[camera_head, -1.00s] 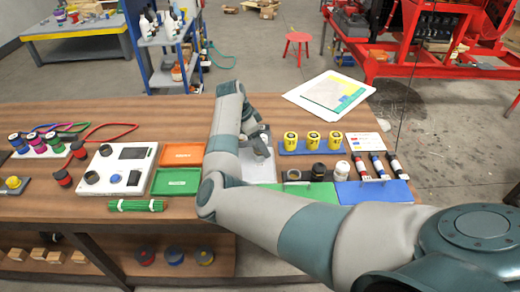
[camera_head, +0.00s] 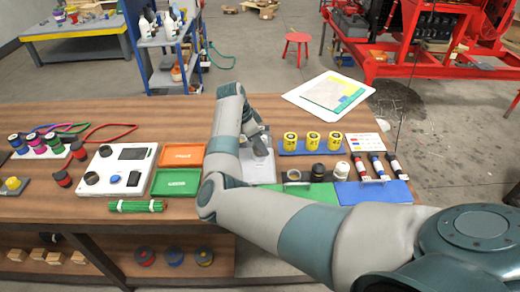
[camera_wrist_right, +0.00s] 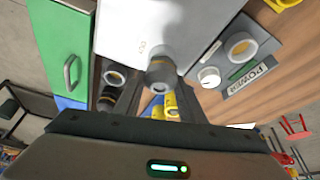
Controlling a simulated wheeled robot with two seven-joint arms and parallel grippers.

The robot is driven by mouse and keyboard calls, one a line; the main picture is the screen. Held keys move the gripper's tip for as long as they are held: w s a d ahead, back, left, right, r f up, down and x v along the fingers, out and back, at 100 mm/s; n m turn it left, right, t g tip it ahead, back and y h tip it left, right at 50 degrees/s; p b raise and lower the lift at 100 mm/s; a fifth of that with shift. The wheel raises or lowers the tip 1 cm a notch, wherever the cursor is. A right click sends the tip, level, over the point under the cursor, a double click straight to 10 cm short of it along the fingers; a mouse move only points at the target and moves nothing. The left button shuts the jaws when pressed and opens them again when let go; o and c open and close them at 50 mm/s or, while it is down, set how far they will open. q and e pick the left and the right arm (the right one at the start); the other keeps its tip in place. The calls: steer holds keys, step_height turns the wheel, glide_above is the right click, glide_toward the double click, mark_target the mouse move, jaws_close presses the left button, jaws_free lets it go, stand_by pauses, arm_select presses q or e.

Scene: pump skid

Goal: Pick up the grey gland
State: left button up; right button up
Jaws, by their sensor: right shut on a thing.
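The grey gland (camera_wrist_right: 160,72) is a short round grey piece with a dark band, seen in the right wrist view. My right gripper (camera_wrist_right: 150,82) is shut on it, over the pale grey plate (camera_wrist_right: 150,25). In the head view my right gripper (camera_head: 260,145) is at the plate (camera_head: 264,172), partly hidden by my arm. I cannot tell whether the gland touches the plate. My left gripper is not in view.
A grey ring (camera_head: 293,175), a black piece (camera_head: 319,171) and a white piece (camera_head: 341,170) stand behind the green panel (camera_head: 308,193). Yellow cups (camera_head: 313,140) stand behind. Orange (camera_head: 182,155) and green (camera_head: 175,182) trays lie left of my arm.

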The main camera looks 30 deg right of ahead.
steer(key=shift+w+r+b, duration=0.1)
steer(key=shift+r+b, duration=0.25)
steer(key=shift+r, duration=0.2)
steer(key=r, duration=0.1)
steer(key=r+b, duration=0.1)
steer(key=r, duration=0.1)
steer(key=shift+s, duration=0.35)
steer(key=s+d+r+b, duration=0.1)
steer(key=s+r+b, duration=0.2)
steer(key=s+r, duration=0.4)
steer(key=s, duration=0.4)
steer(key=shift+d, duration=0.4)
